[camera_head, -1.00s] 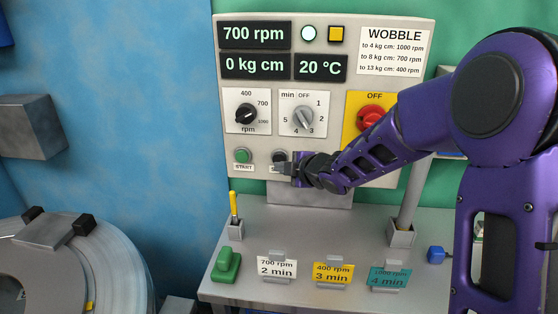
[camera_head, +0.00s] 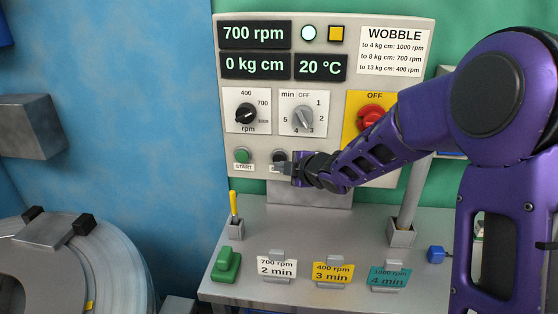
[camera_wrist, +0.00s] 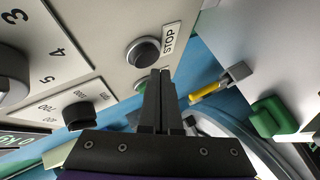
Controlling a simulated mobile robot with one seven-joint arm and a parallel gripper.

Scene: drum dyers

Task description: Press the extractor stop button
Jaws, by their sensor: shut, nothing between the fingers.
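The stop button is a dark round button in a grey ring on the control panel (camera_head: 420,28). In the wrist view the stop button (camera_wrist: 143,52) sits beside its STOP label (camera_wrist: 171,38). In the head view the stop button (camera_head: 279,156) is partly hidden behind my gripper (camera_head: 282,168). My gripper is shut and empty. In the wrist view its fingertips (camera_wrist: 160,73) lie close to the lower edge of the button; I cannot tell whether they touch it. The green start button (camera_head: 242,156) is left of the stop button.
Above are the rpm knob (camera_head: 246,115), the timer knob (camera_head: 304,117) and the red OFF switch (camera_head: 371,119) on yellow. Below, a grey shelf (camera_head: 300,232) carries several cards, a green object (camera_head: 226,263) and a yellow-handled tool (camera_head: 233,207). A drum (camera_head: 110,270) stands at lower left.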

